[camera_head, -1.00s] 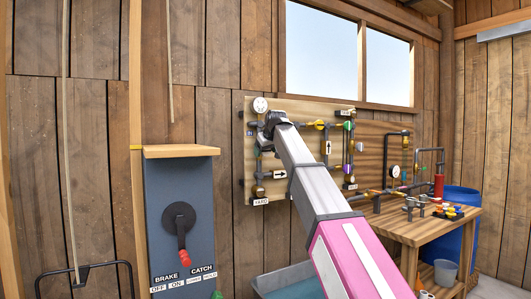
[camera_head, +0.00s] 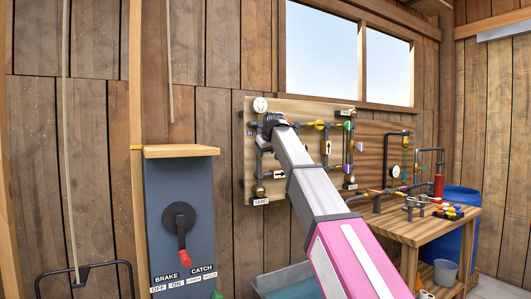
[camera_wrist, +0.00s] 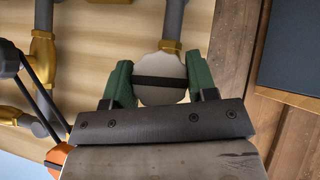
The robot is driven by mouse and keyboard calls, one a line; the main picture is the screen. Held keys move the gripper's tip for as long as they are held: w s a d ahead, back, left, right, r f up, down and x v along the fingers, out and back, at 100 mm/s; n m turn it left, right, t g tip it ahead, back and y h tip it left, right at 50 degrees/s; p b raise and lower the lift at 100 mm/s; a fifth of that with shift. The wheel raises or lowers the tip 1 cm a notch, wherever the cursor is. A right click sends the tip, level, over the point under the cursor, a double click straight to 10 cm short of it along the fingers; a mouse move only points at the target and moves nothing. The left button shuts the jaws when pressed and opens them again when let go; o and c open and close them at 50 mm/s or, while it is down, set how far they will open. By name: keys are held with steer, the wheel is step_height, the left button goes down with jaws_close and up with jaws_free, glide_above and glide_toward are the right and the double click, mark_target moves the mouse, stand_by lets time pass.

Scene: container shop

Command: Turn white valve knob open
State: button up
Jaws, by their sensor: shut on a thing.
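The white valve knob (camera_wrist: 158,72) is in the wrist view, round with a dark bar across its face. It sits at the end of a brass fitting (camera_wrist: 171,46) on a grey pipe. My gripper (camera_wrist: 160,84) has its two green fingers shut on opposite sides of the knob. In the head view my gripper (camera_head: 272,122) is at the upper left of the wooden pipe board (camera_head: 248,150), and it and my arm hide the knob there.
A white round gauge (camera_head: 260,104) sits just above my gripper. Other pipes with a yellow valve (camera_head: 319,125) run to the right. A blue-grey lever box (camera_head: 180,205) stands at left, and a wooden workbench (camera_head: 425,232) at right.

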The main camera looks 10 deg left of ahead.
steer(key=shift+s+n+t+h, duration=0.1)
steer(key=shift+n+t+h, duration=0.8)
steer(key=shift+t+h, duration=0.15)
steer(key=shift+n+t+h, duration=1.1)
steer(key=shift+t+h, duration=0.15)
steer(key=n+t+h, duration=0.1)
steer(key=n+t, duration=0.1)
steer(key=t, duration=0.1)
steer(key=shift+f+h, duration=0.1)
steer(key=shift+h, duration=0.2)
steer(key=shift+n+t, duration=1.5)
steer(key=shift+n, duration=0.2)
steer(key=o, duration=0.9)
steer(key=shift+o, duration=0.2)
steer(key=s+a+f, duration=0.1)
steer(key=s, duration=0.9)
steer(key=shift+s+a+f, duration=0.25)
steer(key=shift+a, duration=0.05)
